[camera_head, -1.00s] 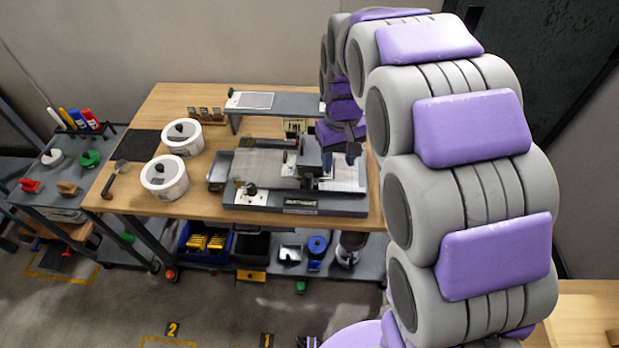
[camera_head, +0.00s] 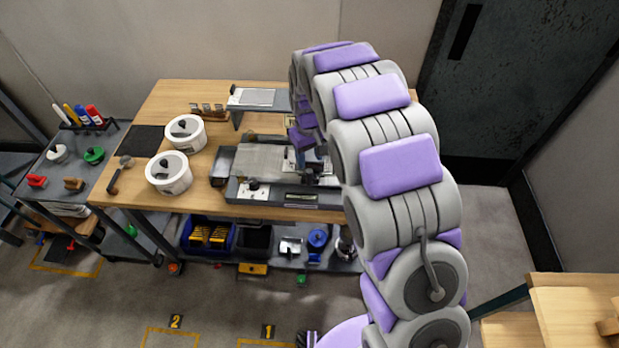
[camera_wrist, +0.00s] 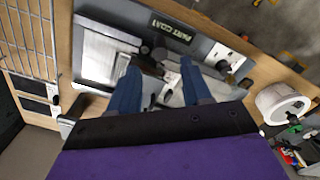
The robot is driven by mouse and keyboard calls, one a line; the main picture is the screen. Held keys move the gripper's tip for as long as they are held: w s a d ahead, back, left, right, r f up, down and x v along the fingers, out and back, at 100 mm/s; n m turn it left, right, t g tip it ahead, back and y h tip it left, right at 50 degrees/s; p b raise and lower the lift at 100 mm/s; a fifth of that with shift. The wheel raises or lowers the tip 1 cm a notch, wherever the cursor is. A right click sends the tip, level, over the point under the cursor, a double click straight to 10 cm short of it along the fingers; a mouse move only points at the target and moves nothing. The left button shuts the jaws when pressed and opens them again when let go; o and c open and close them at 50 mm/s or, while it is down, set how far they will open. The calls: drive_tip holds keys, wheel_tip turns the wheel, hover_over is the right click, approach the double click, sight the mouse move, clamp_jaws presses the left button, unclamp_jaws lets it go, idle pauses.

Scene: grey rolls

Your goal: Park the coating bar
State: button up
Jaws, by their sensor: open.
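The grey coating machine (camera_head: 272,195) stands on the wooden bench, with a pale flat plate (camera_head: 258,161) on top. In the wrist view the machine bed (camera_wrist: 200,45) carries a label and a light plate (camera_wrist: 100,58) on the left. My gripper (camera_wrist: 160,88) is open over the machine, its two blue fingers apart. Metal parts of the machine show between and beyond the fingers; I cannot tell which of them is the coating bar, or whether a finger touches anything. In the head view my arm covers the machine's right end.
Two white tubs (camera_head: 169,173) (camera_head: 186,132) stand left of the machine. A raised grey shelf (camera_head: 262,99) stands behind it. A black mat (camera_head: 140,140) and a brush-like tool (camera_head: 119,174) lie at the bench's left.

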sight(310, 178)
wheel_tip(310, 178, down, 10)
drive_tip(key=shift+f+b, duration=0.15)
drive_tip(key=shift+b, duration=0.45)
drive_tip(key=shift+c, duration=0.3)
clamp_jaws()
